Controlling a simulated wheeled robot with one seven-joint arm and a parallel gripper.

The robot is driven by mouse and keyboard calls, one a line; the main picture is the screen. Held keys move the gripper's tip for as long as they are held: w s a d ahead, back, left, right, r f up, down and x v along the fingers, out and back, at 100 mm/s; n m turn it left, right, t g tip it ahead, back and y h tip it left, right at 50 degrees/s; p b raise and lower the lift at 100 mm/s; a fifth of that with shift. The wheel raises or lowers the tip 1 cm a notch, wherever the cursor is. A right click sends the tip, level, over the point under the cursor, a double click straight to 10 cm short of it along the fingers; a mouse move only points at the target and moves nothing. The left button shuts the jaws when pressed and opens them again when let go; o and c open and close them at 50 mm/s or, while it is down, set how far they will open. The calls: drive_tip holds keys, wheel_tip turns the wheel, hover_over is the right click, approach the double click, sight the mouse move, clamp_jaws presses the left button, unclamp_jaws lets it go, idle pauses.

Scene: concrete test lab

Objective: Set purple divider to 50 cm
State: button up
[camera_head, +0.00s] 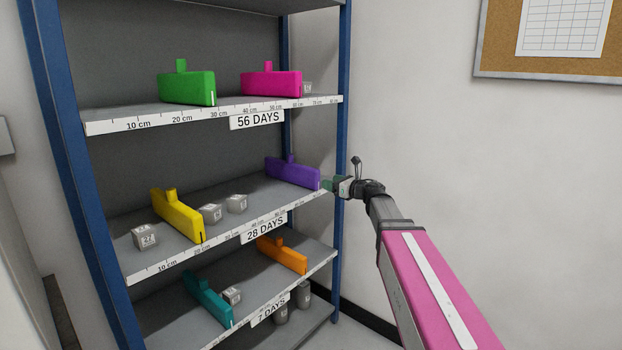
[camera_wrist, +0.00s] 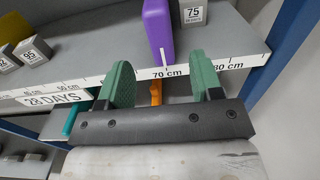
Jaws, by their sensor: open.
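The purple divider (camera_head: 293,173) stands on the middle shelf, labelled 28 DAYS, near its right end. In the wrist view the purple divider (camera_wrist: 158,28) has a white line on its front end, just above the 70 cm mark on the shelf-edge scale (camera_wrist: 170,72). My gripper (camera_head: 333,187) is at the right end of that shelf, in front of the divider's end. In the wrist view my gripper (camera_wrist: 163,80) is open, its two green fingers apart and empty, with the divider's end ahead between them. I cannot tell whether a finger touches the divider.
A cube marked 75 (camera_wrist: 193,14) stands right of the purple divider. The yellow divider (camera_head: 178,215) and several grey cubes (camera_head: 212,214) are farther left on that shelf. A blue post (camera_head: 341,120) stands at the shelf's right. Dividers stand on the shelves above and below.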

sight(312, 176)
drive_tip(key=x, duration=1)
